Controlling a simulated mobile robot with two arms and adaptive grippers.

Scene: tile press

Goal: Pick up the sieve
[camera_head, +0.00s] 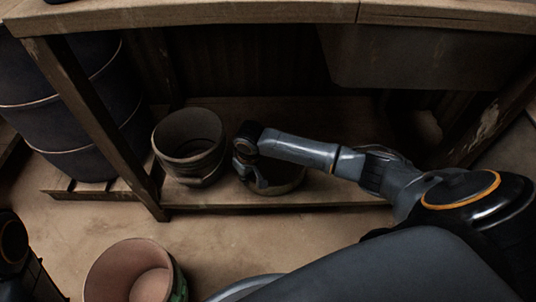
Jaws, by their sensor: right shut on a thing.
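A round, shallow, dark vessel, which looks like the sieve (287,183), is on the lower shelf of the bench, near its front edge. My right arm reaches in from the right, and my right gripper (258,180) is shut on the near left part of its rim. The gripper and forearm hide much of the sieve. I cannot tell whether it still touches the shelf. My left gripper does not show; only a dark part of my body is at the lower left.
A round bucket (188,143) stands close left of the sieve on the lower shelf (325,194). A bench leg (100,130) and the bench top (250,12) frame the space. A dark barrel (70,95) stands at left. A terracotta-coloured pot (128,270) is on the floor in front.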

